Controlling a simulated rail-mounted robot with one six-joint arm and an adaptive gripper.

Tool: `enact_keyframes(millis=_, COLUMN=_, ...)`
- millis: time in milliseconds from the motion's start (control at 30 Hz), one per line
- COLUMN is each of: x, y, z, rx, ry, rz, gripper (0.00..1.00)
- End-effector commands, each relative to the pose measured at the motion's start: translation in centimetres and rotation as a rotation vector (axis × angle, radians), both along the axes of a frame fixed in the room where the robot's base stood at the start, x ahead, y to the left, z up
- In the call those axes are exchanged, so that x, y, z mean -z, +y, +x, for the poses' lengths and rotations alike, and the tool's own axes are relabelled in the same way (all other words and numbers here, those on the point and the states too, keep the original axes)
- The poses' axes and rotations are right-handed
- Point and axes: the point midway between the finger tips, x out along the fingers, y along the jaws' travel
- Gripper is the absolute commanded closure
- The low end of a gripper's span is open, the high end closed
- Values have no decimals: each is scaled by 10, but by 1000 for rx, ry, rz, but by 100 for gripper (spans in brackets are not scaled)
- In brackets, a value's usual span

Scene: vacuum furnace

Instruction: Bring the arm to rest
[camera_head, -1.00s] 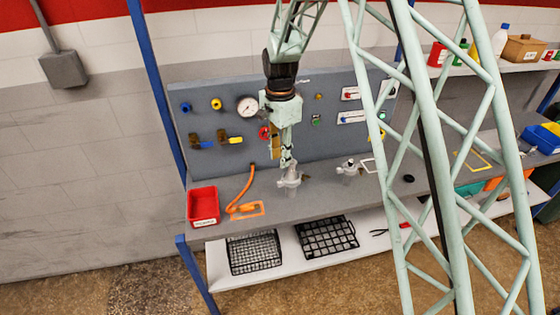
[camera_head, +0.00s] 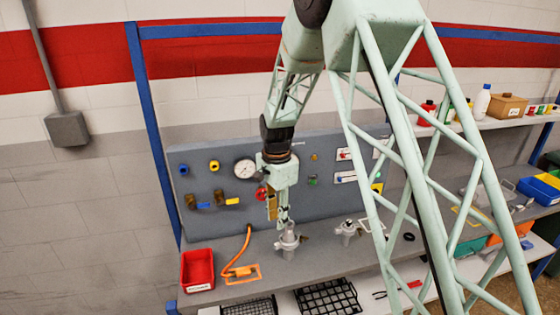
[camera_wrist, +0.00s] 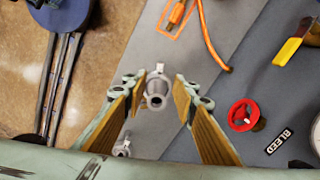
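My arm comes down from the top in the head view, with my gripper (camera_head: 284,222) pointing down just above a grey metal fitting (camera_head: 288,242) on the bench. In the wrist view the two tan-padded fingers of my gripper (camera_wrist: 156,92) are spread apart. The same fitting (camera_wrist: 157,90) shows in the gap between them, with clear space on both sides. Nothing is held. The exact height between fingertips and fitting is hard to tell.
A panel with a gauge (camera_head: 245,168) and valves, including a red handwheel (camera_wrist: 243,115), stands behind the bench. A second fitting (camera_head: 347,231) is to the right. A red bin (camera_head: 197,270) and orange hose (camera_head: 240,256) are left. Black baskets (camera_head: 328,297) sit below.

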Motion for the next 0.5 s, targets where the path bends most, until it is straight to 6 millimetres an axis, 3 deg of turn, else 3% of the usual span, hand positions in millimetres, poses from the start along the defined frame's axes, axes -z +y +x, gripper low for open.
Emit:
enact_keyframes(millis=267, x=-17, y=-9, z=-7, rx=-24, ry=-10, rz=2, gripper=74)
enact_keyframes(millis=500, x=-51, y=-27, z=-23, rx=-78, ry=-31, rz=7, gripper=74)
